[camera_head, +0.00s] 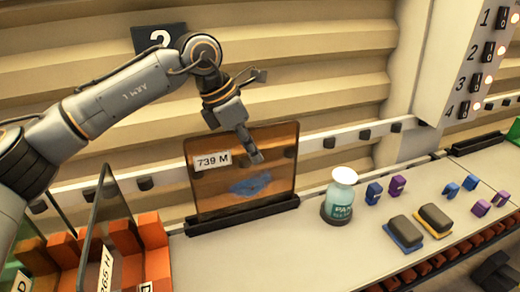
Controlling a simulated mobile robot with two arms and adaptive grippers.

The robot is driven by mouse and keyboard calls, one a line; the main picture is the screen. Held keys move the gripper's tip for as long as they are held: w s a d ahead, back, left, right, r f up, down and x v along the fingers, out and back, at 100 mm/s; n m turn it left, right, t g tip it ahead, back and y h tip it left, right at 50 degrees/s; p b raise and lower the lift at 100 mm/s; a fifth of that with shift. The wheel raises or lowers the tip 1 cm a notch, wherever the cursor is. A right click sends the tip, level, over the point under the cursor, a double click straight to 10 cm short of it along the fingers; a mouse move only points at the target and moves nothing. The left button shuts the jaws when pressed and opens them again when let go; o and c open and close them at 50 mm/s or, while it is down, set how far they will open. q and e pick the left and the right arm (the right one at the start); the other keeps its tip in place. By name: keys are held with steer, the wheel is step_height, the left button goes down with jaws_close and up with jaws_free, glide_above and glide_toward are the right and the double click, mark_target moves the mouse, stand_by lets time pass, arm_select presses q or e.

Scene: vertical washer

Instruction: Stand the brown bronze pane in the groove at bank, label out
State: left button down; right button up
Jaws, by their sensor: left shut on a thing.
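The brown bronze pane (272,170) is see-through and upright, with a white label reading 739 M and a blue smear facing me. Its lower edge meets the long black grooved rail (240,215) on the counter; I cannot tell how deep it sits. My left gripper (253,150) reaches down from above and is shut on the pane's upper edge, one finger in front of its face. A dark shape (496,270) in the lower right corner may be my right gripper; its jaws cannot be made out.
An orange rack (125,238) with other glass panes stands at the left. Sponge-like blocks (434,219) and small blue and purple clips (374,194) lie further right. A numbered panel (455,60) is at upper right.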

arm_select(q)
steer(key=shift+s+d+f, duration=0.2)
steer(key=shift+d+f, duration=0.05)
steer(key=shift+f, duration=0.4)
steer(key=c, duration=1.4)
jaws_free()
steer(key=shift+c, duration=0.2)
steer(key=v, duration=0.8)
steer(key=shift+w+a+r, duration=0.1)
steer(key=shift+a+r, duration=0.1)
steer(key=shift+r, duration=0.35)
steer(key=shift+d+r, duration=0.1)
steer(key=shift+p, duration=0.3)
steer(key=shift+r, duration=0.1)
